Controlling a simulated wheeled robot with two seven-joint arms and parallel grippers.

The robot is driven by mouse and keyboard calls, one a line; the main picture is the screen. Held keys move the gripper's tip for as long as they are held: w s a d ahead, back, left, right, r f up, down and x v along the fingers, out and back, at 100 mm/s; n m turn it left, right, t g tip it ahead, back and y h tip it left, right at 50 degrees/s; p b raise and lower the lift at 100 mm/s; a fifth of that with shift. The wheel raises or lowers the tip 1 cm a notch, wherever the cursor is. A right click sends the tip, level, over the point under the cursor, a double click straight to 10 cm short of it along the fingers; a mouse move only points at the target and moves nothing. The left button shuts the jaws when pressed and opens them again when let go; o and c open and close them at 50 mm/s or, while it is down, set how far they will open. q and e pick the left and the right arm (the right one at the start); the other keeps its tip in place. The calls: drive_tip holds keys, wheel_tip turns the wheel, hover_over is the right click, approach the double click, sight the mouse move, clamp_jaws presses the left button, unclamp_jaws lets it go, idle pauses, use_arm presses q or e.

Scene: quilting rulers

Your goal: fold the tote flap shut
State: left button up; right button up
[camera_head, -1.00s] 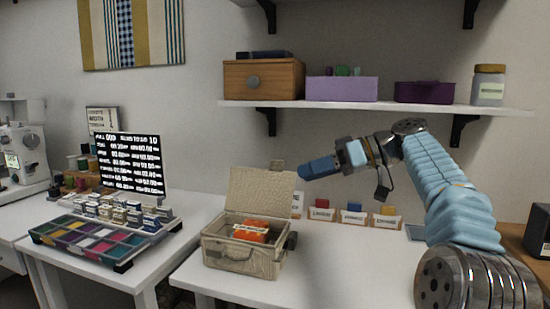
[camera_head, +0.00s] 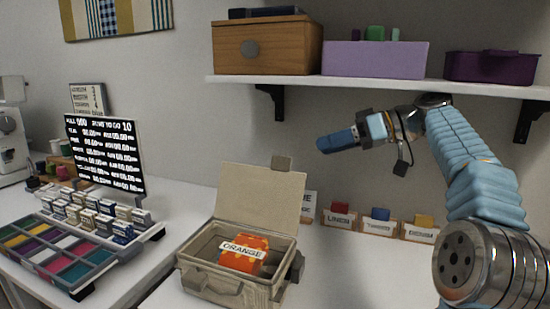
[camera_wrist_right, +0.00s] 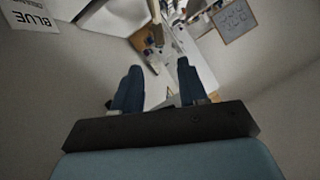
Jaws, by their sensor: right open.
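A beige tote (camera_head: 228,282) stands on the white table with its flap (camera_head: 262,193) raised upright at the back. An orange packet (camera_head: 245,253) labelled ORANGE lies inside it. My right gripper (camera_head: 322,145) is in the air to the right of the flap and a little above its top edge, apart from it. In the right wrist view its two blue fingers (camera_wrist_right: 158,88) are spread with nothing between them. My left gripper is in neither view.
A shelf (camera_head: 370,83) with a wooden box (camera_head: 290,47), a lilac box (camera_head: 385,60) and a purple box (camera_head: 490,66) hangs above. Small labelled bins (camera_head: 380,222) stand behind right. A screen (camera_head: 103,150) and colour tray (camera_head: 55,248) are left. Table right of the tote is clear.

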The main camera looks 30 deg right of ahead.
sight(272, 161)
drive_tip(key=x, duration=1.3)
drive_tip(key=shift+w+a+f+b, duration=0.15)
drive_tip(key=shift+a+b, duration=0.1)
drive_tip(key=shift+b, duration=0.15)
clamp_jaws()
